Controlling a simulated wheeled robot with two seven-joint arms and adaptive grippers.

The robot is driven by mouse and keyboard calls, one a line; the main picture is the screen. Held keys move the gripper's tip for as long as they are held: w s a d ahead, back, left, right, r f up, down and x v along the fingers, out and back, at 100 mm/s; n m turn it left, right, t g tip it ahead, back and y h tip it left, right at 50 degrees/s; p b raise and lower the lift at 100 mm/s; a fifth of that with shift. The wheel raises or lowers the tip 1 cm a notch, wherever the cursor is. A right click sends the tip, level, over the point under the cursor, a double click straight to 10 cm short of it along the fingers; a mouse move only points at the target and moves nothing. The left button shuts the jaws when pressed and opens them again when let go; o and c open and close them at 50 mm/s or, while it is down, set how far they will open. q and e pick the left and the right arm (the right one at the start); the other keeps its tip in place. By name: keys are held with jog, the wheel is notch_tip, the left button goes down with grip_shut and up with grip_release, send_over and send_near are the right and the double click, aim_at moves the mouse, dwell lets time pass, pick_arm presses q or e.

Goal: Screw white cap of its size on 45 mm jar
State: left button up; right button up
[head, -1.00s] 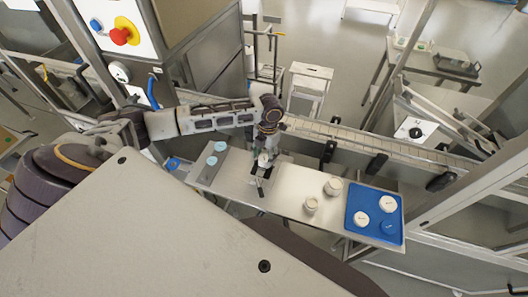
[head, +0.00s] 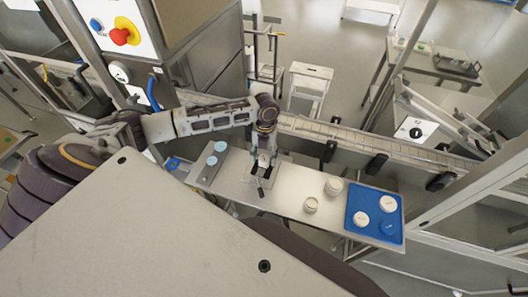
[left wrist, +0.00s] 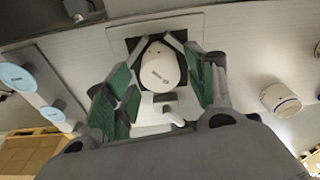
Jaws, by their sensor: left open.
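My left gripper (head: 264,172) is over a dark square fixture on the steel table, with its fingers apart. In the left wrist view my left gripper (left wrist: 160,85) has its green-padded fingers spread on both sides of a white cap (left wrist: 160,68). The cap has small dark print and sits over the fixture (left wrist: 130,48); I cannot tell whether it is seated on a jar. Two open-looking jars stand to the right, a smaller jar (head: 311,205) and a larger jar (head: 334,187). Two white caps (head: 361,219) (head: 389,203) lie on the blue tray (head: 372,191). My right gripper is not in view.
A blue cap (head: 387,227) lies on the same tray. Two light-blue round lids (head: 221,146) (head: 212,160) are on a grey plate at the table's left end. A conveyor (head: 350,135) runs behind the steel table (head: 290,185). The table between fixture and jars is clear.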

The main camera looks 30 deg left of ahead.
pick_arm(q)
jog(key=shift+n, duration=0.3)
jog(key=shift+n, duration=2.6)
jog(key=shift+c, duration=0.4)
jog(key=c, duration=0.8)
jog(key=shift+m, duration=2.9)
